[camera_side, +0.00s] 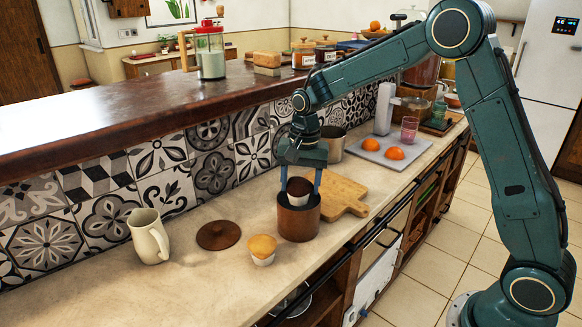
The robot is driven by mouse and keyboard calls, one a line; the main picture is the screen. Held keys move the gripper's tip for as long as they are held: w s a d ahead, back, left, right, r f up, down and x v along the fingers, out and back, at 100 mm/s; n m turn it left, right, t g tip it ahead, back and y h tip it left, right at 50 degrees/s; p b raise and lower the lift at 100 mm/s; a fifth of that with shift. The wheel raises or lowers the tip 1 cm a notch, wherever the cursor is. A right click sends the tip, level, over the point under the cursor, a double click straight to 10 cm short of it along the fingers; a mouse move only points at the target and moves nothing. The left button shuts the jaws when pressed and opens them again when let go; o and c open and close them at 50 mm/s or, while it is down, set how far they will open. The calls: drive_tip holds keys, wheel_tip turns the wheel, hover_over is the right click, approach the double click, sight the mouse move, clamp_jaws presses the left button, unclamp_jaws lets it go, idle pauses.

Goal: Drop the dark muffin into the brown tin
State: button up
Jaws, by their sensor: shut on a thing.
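The dark muffin (299,187) has a dark brown top and a white wrapper. My gripper (300,186) points down and is shut on the dark muffin, with a blue finger on each side of it. The brown tin (299,224) stands open and upright on the counter, directly below. The muffin's base is at the height of the tin's mouth; I cannot tell how far inside the rim it reaches. The tin's inside is mostly hidden. A round brown lid (218,235) lies flat on the counter to the left of the tin.
A light-topped muffin (262,249) stands just left of the tin, in front. A wooden cutting board (341,195) lies close behind on the right. A cream pitcher (149,237) stands at the left. A metal pot (332,144) and a grey tray (377,153) with oranges stand farther back.

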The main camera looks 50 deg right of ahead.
drive_tip(key=o, duration=1.1)
drive_tip(key=r, duration=1.3)
drive_tip(key=shift+s+d+r, duration=0.25)
drive_tip(key=shift+s+r, duration=0.1)
drive_tip(key=shift+r, duration=0.05)
drive_tip(key=s+a+r+n+t, duration=0.1)
drive_tip(key=s+r+n, duration=0.2)
drive_tip(key=s, duration=0.4)
drive_tip(key=s+a+r+n+t, duration=0.1)
drive_tip(key=s+r+n+t, duration=0.1)
drive_tip(key=s, duration=0.6)
drive_tip(key=s+f+n, duration=0.1)
drive_tip(key=s, duration=0.3)
drive_tip(key=s+f+n+t, duration=0.1)
drive_tip(key=s+f+n, duration=0.1)
drive_tip(key=s, duration=0.3)
drive_tip(key=s+f+n+t, duration=0.1)
drive_tip(key=s+f+n, duration=0.1)
drive_tip(key=s, duration=0.3)
drive_tip(key=shift+s, duration=0.15)
